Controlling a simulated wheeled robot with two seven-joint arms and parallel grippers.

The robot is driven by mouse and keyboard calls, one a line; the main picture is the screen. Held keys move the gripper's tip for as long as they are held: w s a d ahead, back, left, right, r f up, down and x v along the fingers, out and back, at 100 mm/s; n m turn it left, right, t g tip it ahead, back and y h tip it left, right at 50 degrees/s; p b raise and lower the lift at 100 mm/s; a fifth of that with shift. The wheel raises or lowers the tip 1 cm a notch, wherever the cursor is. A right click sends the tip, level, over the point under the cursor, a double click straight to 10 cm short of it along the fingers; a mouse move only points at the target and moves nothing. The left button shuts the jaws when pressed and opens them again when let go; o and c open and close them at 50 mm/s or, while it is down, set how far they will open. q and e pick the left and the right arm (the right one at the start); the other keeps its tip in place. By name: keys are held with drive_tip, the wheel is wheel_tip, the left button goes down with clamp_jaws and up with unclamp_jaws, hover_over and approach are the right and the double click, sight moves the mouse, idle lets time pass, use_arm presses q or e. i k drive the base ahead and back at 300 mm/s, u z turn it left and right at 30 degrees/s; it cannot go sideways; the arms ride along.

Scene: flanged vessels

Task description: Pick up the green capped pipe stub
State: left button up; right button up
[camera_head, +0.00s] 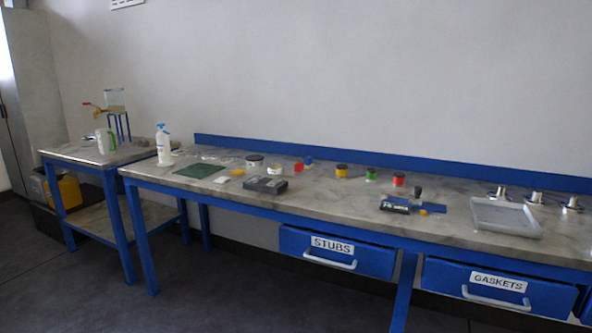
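A small short cylinder with a green band (371,174) stands upright on the long workbench, right of centre in the head view. It looks like the green capped pipe stub, though it is small and its cap detail is hard to make out. It stands between a yellow stub with a dark top (341,170) and a red one (398,179), apart from both. Neither of my grippers is in view.
The long blue-framed workbench (330,205) runs along the wall. It bears a green mat (200,170), a dark device (265,184), a blue tool (425,206), a grey tray (506,216) and flanged metal pieces (535,197). Drawers read STUBS (336,250) and GASKETS (497,285). Foreground floor is clear.

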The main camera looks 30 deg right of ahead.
sight(371, 172)
drive_tip(key=u, duration=0.2)
drive_tip(key=i, duration=1.15)
drive_tip(key=z, duration=0.3)
